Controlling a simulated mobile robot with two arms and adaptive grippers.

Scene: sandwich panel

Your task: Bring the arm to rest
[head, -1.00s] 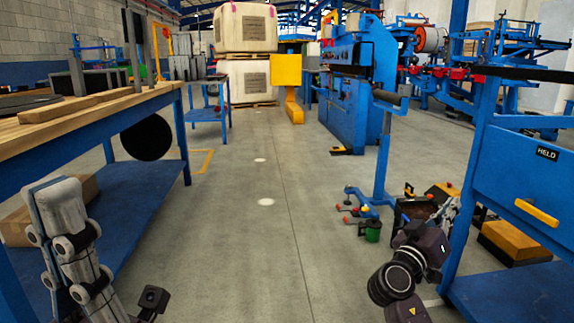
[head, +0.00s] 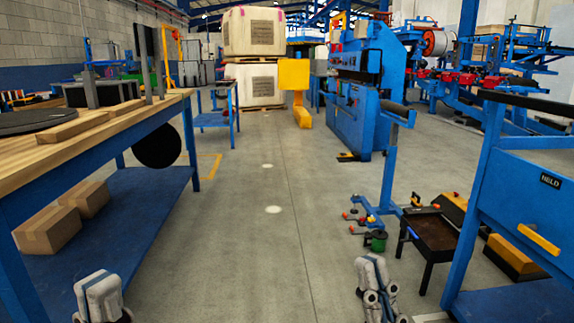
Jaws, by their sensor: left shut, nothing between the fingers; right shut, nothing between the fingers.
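My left gripper (head: 98,284) shows at the bottom left of the head view, low in front of the blue workbench's lower shelf. It is grey-white with a blue strip, points up, and its fingers are together with nothing held. My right gripper (head: 371,268) shows at the bottom, right of the middle, over the floor. It is also pointing up, shut and empty. The lower parts of both grippers and both arms are cut off by the frame's bottom edge.
A wooden-topped blue workbench (head: 150,108) stands at left, with cartons (head: 50,230) on its shelf. The concrete aisle (head: 235,255) between is clear.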

